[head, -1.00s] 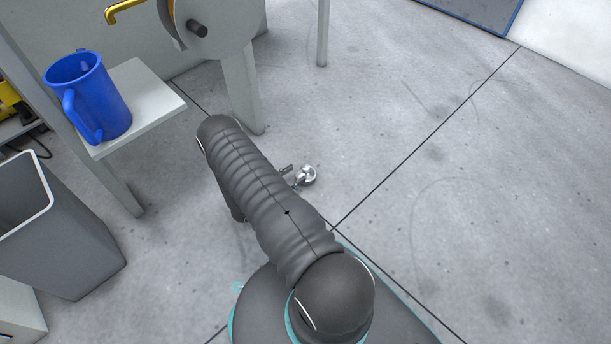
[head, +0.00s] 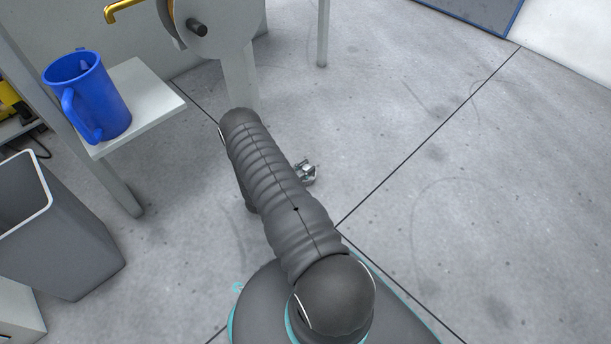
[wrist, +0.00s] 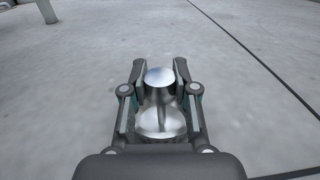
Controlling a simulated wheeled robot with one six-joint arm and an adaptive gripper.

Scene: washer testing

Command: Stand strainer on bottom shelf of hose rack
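A shiny metal piece, taken to be the strainer (wrist: 160,78), sits between the two fingers of my gripper (wrist: 160,76) in the wrist view, with a rounded cap on top and a wider rounded part below. The fingers close on its sides and the floor lies beyond. No shelf that I can name for certain as the hose rack's is in view.
A blue jug (head: 103,98) stands on a pale shelf (head: 150,105) at the left. A grey bin (head: 85,245) is below it. The floor (head: 480,190) to the right is clear.

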